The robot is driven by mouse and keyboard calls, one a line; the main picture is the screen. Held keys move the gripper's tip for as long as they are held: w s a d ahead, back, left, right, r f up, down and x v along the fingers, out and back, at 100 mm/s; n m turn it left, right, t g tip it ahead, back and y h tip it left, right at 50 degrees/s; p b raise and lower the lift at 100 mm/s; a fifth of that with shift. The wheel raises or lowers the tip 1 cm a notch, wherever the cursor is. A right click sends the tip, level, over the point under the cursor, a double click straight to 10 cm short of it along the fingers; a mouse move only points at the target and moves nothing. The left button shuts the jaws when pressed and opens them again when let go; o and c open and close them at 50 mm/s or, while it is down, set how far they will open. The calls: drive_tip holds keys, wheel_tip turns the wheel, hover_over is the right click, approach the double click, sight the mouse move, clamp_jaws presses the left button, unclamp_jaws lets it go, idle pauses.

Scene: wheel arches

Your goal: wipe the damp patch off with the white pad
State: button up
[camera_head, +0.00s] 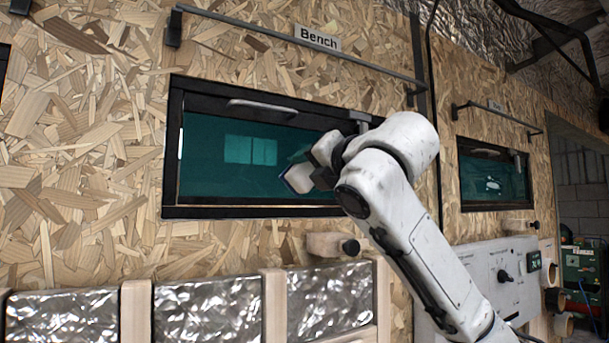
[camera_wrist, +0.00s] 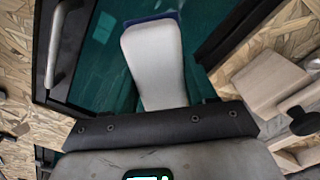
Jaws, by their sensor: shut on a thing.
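The white pad (camera_head: 299,178) has a blue edge and is in my gripper (camera_head: 312,164), in front of the lower right part of the teal window pane (camera_head: 215,175). My gripper is shut on the pad. In the wrist view a pale rounded block, apparently a finger, hides most of the pad, and a dark blue edge (camera_wrist: 150,18) shows beyond it. I cannot tell whether the pad touches the glass. A faint paler area (camera_head: 298,156) shows on the pane just above the pad; it may be the damp patch, partly hidden by my gripper.
The pane has a black frame with a grey handle (camera_head: 262,107) at the top, and a pale window-shaped reflection. A rail (camera_head: 290,38) runs above, by a "Bench" sign (camera_head: 318,38). A wooden block with a dark knob (camera_head: 333,245) juts out below. A second window (camera_head: 492,174) is at right.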

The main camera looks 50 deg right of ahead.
drive_tip(key=shift+s+a, duration=0.2)
drive_tip(key=shift+s, duration=0.4)
drive_tip(key=shift+s, duration=0.1)
drive_tip(key=v, duration=0.2)
drive_tip(key=shift+s+a+b, duration=0.1)
drive_tip(key=shift+s+b, duration=0.2)
drive_tip(key=shift+s, duration=0.05)
drive_tip(key=shift+w, duration=0.1)
drive_tip(key=p+x, duration=0.1)
drive_tip(key=x, duration=0.1)
drive_tip(key=r+p+x, duration=0.1)
drive_tip(key=x, duration=0.2)
drive_tip(key=shift+w+r, duration=0.2)
drive_tip(key=shift+w, duration=0.05)
drive_tip(key=shift+p+x, duration=0.4)
drive_tip(key=shift+x, duration=0.55)
drive_tip(key=shift+p+x, duration=0.35)
drive_tip(key=shift+x, duration=0.65)
